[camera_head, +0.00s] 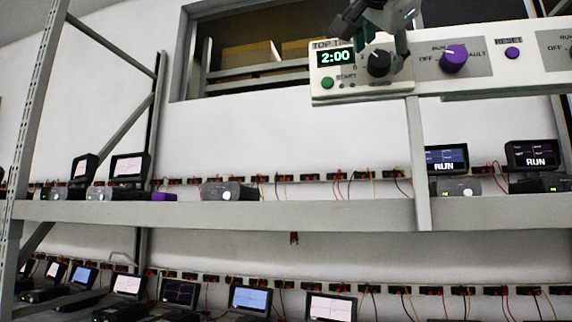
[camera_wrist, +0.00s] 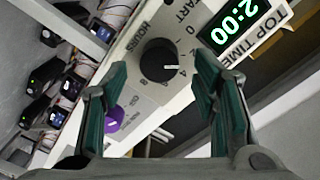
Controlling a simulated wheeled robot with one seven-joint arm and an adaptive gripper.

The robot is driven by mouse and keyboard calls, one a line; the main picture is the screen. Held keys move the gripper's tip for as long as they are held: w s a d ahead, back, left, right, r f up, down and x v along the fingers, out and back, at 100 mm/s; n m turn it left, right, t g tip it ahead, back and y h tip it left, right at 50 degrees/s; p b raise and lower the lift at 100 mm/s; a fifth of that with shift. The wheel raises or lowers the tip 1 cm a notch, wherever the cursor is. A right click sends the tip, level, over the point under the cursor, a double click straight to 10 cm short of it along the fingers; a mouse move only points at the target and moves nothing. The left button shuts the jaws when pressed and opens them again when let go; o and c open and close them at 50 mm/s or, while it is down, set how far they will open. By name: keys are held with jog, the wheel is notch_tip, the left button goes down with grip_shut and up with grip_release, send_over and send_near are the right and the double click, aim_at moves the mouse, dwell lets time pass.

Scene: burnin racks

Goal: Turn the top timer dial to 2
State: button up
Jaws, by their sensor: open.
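The top timer dial is a round black knob (camera_wrist: 158,60) on a pale panel (camera_wrist: 140,92), and it also shows in the head view (camera_head: 378,63). Its white pointer line faces the printed numbers on its right in the wrist view, around 2 and 4; I cannot tell the exact mark. The timer display (camera_head: 335,57) reads 2:00 in green. My gripper (camera_wrist: 162,68) is open, its dark green fingers on either side of the dial with visible gaps. In the head view my gripper (camera_head: 383,42) partly covers the dial and the label above the display.
A green START button (camera_head: 327,83) sits below the display. A purple knob (camera_head: 454,58) and a purple reset button (camera_head: 512,53) sit to the right on the same strip. Shelves (camera_head: 240,212) below hold several small screens and wired units.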

jog(key=v, duration=0.9)
jog(key=shift+s, duration=0.15)
